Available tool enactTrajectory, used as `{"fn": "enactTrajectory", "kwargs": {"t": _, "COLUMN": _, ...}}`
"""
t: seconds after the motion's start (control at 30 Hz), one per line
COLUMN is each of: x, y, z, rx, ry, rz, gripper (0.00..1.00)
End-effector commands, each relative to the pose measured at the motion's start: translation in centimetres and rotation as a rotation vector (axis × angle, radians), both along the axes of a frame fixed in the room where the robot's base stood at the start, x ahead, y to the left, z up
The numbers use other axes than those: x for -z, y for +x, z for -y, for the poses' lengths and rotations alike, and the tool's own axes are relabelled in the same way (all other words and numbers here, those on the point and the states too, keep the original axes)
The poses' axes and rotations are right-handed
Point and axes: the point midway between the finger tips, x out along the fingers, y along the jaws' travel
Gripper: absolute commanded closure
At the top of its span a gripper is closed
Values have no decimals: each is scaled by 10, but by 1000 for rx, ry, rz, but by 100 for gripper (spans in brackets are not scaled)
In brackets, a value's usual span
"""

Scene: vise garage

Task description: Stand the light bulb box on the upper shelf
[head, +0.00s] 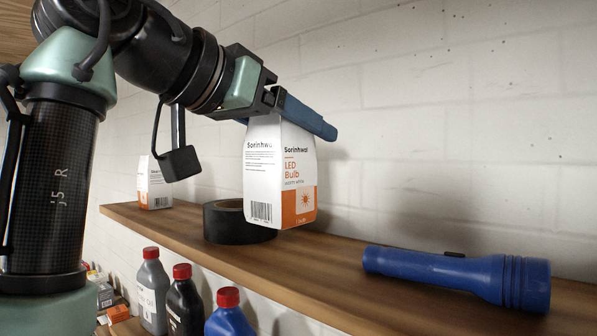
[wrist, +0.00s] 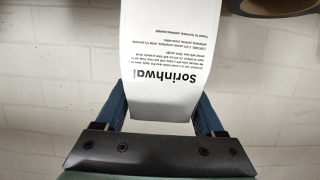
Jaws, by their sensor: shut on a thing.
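The light bulb box (head: 279,178), white with an orange lower part, hangs upright from my gripper (head: 301,118). The blue fingers are shut on its upper end. The box appears to be just above the wooden upper shelf (head: 345,266), in front of the black tape roll; the head view does not clearly show whether its bottom touches. In the wrist view the box (wrist: 172,60) sits between the two fingers (wrist: 163,112), its printed white face towards the camera.
A black tape roll (head: 226,221) lies on the shelf behind the box. A blue flashlight (head: 460,275) lies to the right. A similar white box (head: 152,185) stands at the far left. Red-capped bottles (head: 184,300) stand below. Bare shelf shows between the box and the flashlight.

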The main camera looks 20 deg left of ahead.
Motion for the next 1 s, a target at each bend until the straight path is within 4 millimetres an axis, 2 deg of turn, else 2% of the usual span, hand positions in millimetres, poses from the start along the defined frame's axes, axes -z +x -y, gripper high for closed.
{"fn": "enactTrajectory", "kwargs": {"t": 0.17, "x": 10, "y": 1, "z": 0, "rx": 0, "ry": -1, "rz": -1, "gripper": 100}}
{"fn": "enactTrajectory", "kwargs": {"t": 0.5, "x": 45, "y": 0, "z": 0, "rx": -1, "ry": -1, "rz": 0, "gripper": 100}}
{"fn": "enactTrajectory", "kwargs": {"t": 0.93, "x": 53, "y": 0, "z": 0, "rx": 0, "ry": 0, "rz": 1, "gripper": 100}}
{"fn": "enactTrajectory", "kwargs": {"t": 0.97, "x": 51, "y": 0, "z": 0, "rx": 0, "ry": 0, "rz": 0, "gripper": 24}}
{"fn": "enactTrajectory", "kwargs": {"t": 1.0, "x": 51, "y": 0, "z": 0, "rx": 0, "ry": 0, "rz": 0, "gripper": 17}}
